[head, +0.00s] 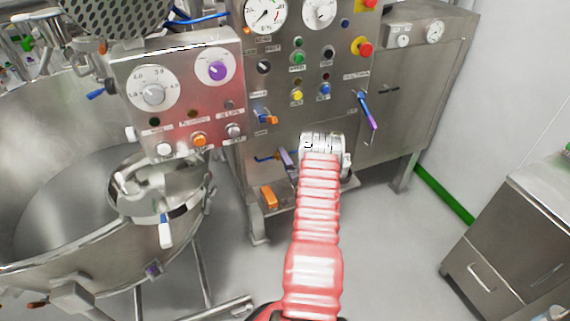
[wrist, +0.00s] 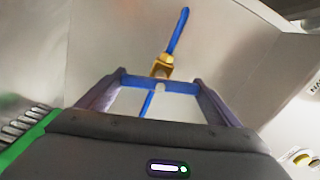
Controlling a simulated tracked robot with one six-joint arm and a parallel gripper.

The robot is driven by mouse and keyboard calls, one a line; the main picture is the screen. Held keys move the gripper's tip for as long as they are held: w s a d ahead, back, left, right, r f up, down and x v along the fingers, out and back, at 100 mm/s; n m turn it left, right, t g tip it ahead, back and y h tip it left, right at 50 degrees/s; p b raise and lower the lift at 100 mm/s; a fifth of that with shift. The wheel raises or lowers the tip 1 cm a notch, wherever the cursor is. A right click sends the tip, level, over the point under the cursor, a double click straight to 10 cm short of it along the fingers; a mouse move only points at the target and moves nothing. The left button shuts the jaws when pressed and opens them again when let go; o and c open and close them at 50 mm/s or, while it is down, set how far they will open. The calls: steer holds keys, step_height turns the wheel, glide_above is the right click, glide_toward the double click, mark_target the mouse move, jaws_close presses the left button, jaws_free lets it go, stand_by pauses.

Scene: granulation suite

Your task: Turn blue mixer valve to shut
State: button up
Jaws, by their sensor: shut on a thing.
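The blue valve handle (wrist: 177,30) shows in the wrist view as a slanted blue bar on a brass-coloured fitting (wrist: 162,66) against a grey metal panel.
Another lever, blue and purple (head: 367,110), sits on the panel to the right. A large steel bowl (head: 45,235) stands left, a steel cabinet (head: 520,240) right.

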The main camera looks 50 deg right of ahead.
steer(key=shift+w+a+f+m, duration=0.1)
steer(key=shift+m, duration=0.55)
steer(key=shift+a+f+m, duration=0.1)
steer(key=shift+m, duration=0.55)
steer(key=o, duration=0.7)
steer(key=shift+o, duration=1.1)
steer(key=shift+d, duration=0.15)
steer(key=v, duration=1.4)
steer(key=shift+f, duration=0.15)
